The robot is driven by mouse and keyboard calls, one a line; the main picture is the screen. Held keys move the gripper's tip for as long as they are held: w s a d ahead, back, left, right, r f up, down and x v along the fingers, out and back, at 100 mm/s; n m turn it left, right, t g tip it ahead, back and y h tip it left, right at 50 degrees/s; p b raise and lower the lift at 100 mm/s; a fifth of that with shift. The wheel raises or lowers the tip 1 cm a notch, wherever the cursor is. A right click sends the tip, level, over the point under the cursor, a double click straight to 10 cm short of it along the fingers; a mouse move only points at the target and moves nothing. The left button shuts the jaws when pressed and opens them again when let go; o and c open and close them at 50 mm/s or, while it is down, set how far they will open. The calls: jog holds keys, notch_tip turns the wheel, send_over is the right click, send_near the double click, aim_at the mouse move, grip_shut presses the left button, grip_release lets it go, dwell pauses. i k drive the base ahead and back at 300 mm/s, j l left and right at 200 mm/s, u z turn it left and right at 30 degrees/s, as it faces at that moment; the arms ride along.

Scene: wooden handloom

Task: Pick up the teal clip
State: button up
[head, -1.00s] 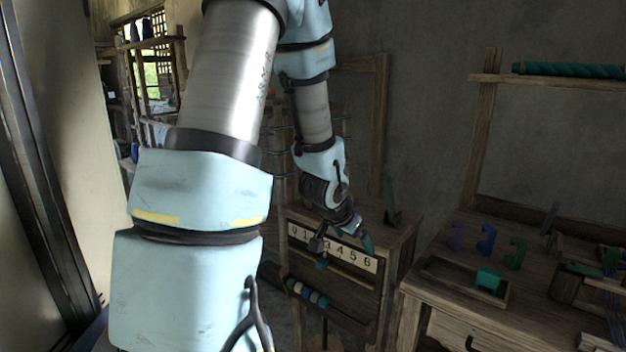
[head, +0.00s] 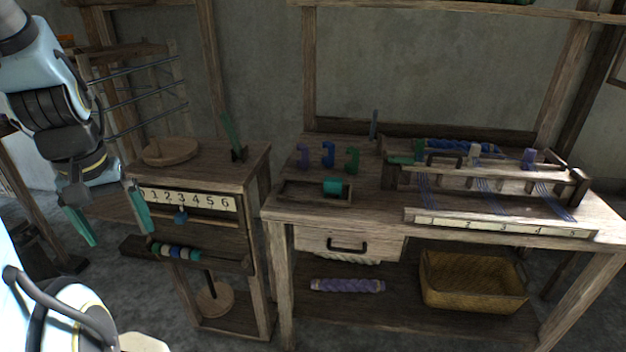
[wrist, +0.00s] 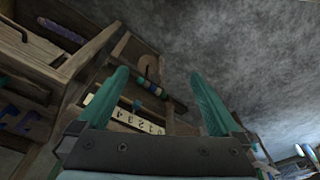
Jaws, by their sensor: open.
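A small teal rounded piece (head: 333,186) lies in a shallow wooden tray on the bench; I cannot tell for certain that it is the clip. A green hook-shaped piece (head: 352,159) stands just behind the tray, beside a blue one (head: 328,155) and a purple one (head: 302,154). My gripper (head: 118,234) has teal fingers, spread wide and empty. It hangs at the left, in front of the small cabinet and well away from the tray. The wrist view shows the open fingers (wrist: 158,76), with nothing between them.
The small wooden cabinet (head: 212,165) carries a number strip (head: 190,199), a blue slider (head: 180,216) and a rod of coloured rings (head: 176,251). A small loom (head: 490,182) fills the bench's right side. A yellow basket (head: 472,283) stands on the lower shelf.

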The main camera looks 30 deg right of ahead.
aim_at(331, 185)
jog(key=i+l+z, duration=0.15)
jog(key=i+z, duration=0.55)
jog(key=i, duration=0.2)
